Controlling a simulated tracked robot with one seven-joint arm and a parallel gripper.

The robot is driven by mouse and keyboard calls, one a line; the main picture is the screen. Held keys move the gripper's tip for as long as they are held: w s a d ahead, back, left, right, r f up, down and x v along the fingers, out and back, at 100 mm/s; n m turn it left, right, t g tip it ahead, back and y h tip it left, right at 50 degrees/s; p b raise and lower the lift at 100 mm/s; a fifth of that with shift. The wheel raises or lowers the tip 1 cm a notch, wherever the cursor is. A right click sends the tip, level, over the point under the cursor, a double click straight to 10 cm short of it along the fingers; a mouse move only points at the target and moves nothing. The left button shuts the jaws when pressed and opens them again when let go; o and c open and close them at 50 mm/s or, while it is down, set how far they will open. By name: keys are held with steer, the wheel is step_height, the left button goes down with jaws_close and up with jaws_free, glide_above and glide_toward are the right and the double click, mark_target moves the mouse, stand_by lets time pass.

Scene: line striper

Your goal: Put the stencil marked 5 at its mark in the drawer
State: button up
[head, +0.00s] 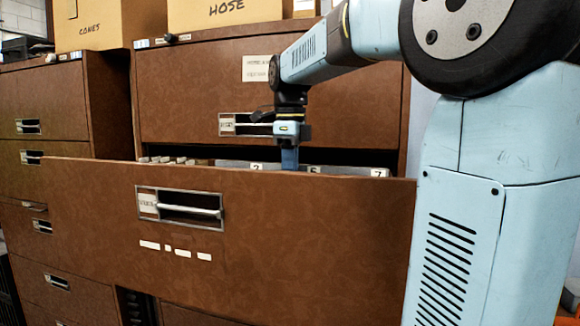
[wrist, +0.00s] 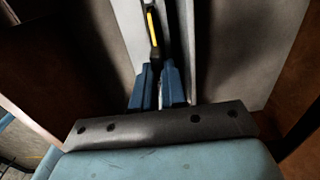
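The open drawer (head: 95,185) stands out from the brown cabinet in the head view. White tabs stick up just behind its front; one reads 2 (head: 257,168), one reads 7 (head: 379,173). A tab (head: 314,169) between them may read 5 or 6, but is too small to be sure. My gripper (head: 290,160) points down into the drawer between the 2 tab and this middle tab, its tips hidden by the drawer front. In the wrist view, my gripper's blue fingers (wrist: 157,85) are close together, with a thin pale strip between them. I cannot tell whether they grip it.
In the wrist view, grey panels (wrist: 245,45) stand close on both sides, and a dark piece with a yellow stripe (wrist: 152,30) lies beyond the fingers. Several more tabs (head: 165,160) line the drawer's left. Cardboard boxes (head: 225,12) sit on the cabinet. Another cabinet (head: 50,110) stands left.

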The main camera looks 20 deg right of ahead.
steer(key=o, duration=0.5)
steer(key=shift+o, duration=0.6)
steer(key=shift+o, duration=1.1)
steer(key=shift+r, duration=0.1)
steer(key=shift+r, duration=3.45)
